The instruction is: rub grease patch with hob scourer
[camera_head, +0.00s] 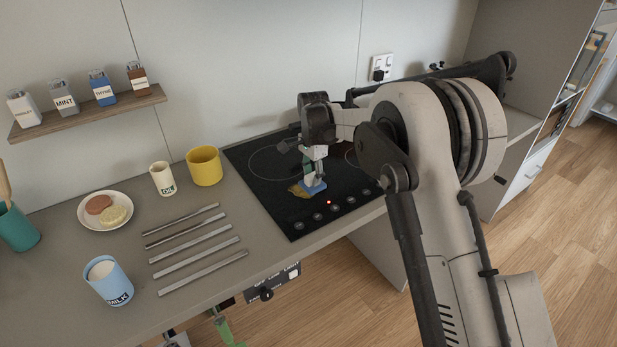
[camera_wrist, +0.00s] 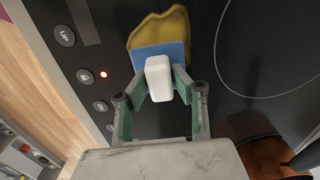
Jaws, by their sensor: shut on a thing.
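The hob scourer has a blue pad and a white grip; its blue pad (camera_head: 313,188) shows on the black hob in the head view. My gripper (camera_head: 311,176) is shut on the scourer's white grip (camera_wrist: 159,79), seen from above in the wrist view between my fingers (camera_wrist: 160,88). The grease patch (camera_head: 297,190) is a yellow-brown smear on the hob. In the wrist view the grease patch (camera_wrist: 160,30) spreads beyond the pad's upper edge, and the pad (camera_wrist: 178,52) covers part of it. I cannot tell for certain whether the pad touches the glass.
A yellow mug (camera_head: 204,166), an oil pot (camera_head: 162,178), a plate (camera_head: 88,222), several metal strips (camera_head: 203,259) and a milk jug (camera_head: 108,283) stand to the left.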

